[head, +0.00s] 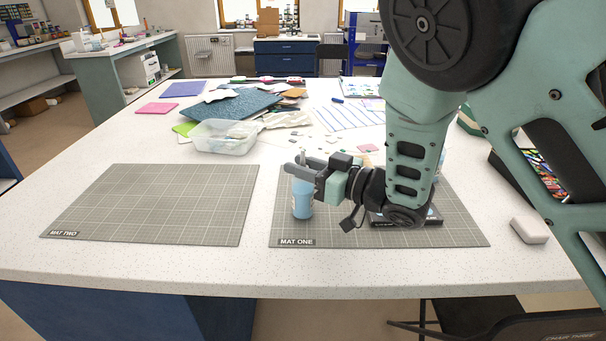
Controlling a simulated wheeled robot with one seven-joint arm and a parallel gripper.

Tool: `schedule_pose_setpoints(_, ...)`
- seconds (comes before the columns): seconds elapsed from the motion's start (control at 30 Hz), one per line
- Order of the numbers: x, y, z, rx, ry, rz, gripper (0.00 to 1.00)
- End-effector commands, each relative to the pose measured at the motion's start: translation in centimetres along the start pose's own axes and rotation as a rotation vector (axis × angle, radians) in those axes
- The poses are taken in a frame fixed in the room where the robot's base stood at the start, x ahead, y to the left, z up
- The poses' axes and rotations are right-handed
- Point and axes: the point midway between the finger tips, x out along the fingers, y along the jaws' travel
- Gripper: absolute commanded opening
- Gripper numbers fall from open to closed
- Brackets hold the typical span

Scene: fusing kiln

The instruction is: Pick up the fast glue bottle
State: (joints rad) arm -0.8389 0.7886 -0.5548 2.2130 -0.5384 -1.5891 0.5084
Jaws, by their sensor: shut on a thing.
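A small light-blue bottle (302,200), which looks like the fast glue bottle, stands upright over mat one (345,238). My gripper (300,176) reaches in from the right with its fingers at the bottle's upper part, and it is shut on the bottle. The bottle's base appears to be at the mat; I cannot tell whether it touches it. Its label is too small to read. My arm covers the right part of mat one. A dark flat box (405,218) lies there under my arm, partly hidden. Another light-blue thing (440,160) shows behind my arm, mostly hidden.
Mat two (150,205) is bare at the left. A clear plastic tub (223,137) and coloured sheets (235,105) lie behind the mats. A white block (529,230) lies at the right. The table's front left is free. A dark chair (550,320) stands at the front right.

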Motion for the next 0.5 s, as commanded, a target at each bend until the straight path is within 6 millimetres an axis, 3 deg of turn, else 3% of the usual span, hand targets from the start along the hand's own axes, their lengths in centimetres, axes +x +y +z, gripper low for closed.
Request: schedule_pose_setpoints(0.5,0.0,-0.5,-7.9,-0.002,0.006,-0.001,0.0)
